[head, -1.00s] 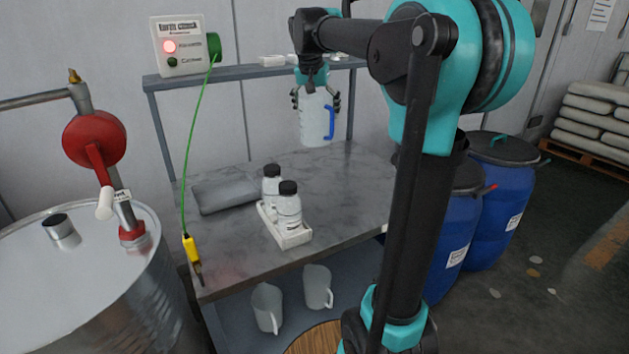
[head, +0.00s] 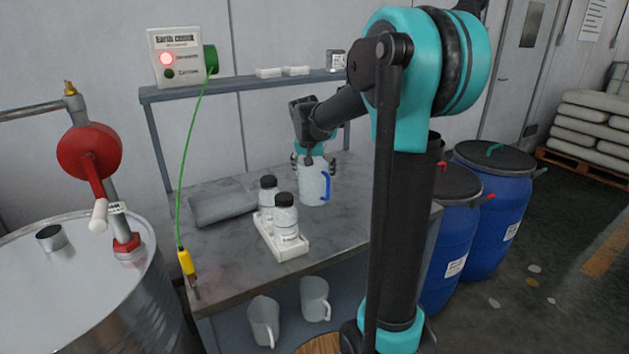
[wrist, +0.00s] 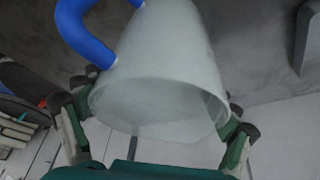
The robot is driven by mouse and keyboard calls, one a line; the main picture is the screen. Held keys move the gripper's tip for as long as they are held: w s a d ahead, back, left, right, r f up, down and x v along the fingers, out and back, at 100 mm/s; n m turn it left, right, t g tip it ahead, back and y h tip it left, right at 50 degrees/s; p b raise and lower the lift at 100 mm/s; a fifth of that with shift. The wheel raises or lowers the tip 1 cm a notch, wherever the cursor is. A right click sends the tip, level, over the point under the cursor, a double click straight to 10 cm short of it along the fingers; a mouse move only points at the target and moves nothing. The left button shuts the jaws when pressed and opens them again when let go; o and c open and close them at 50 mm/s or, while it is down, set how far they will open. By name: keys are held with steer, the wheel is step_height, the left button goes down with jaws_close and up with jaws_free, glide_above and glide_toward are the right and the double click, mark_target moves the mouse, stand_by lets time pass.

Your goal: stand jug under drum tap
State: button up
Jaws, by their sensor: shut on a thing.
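The whitish translucent jug (head: 312,187) with a blue handle is upright in my gripper (head: 315,160) above the back part of the bench. I cannot tell whether its base touches the bench top. In the wrist view the jug (wrist: 165,80) sits between the two fingers (wrist: 160,130), its open rim towards the camera and its blue handle at upper left. A steel drum (head: 130,300) with a red hand-cranked fitting (head: 90,152) stands at the far left. Blue drums (head: 495,210) stand at the right, with a small red part (head: 487,197) that may be a tap.
The bench (head: 230,270) holds a white tray (head: 290,250) with two black-capped bottles and a grey folded item (head: 220,206). Two jugs (head: 264,320) stand on the shelf below. A green cable (head: 180,180) runs to a yellow clamp (head: 186,262) at the bench's left edge.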

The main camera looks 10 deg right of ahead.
steer(key=shift+f, duration=1.35)
steer(key=shift+f, duration=0.15)
steer(key=o, duration=1)
steer(key=shift+c, duration=0.2)
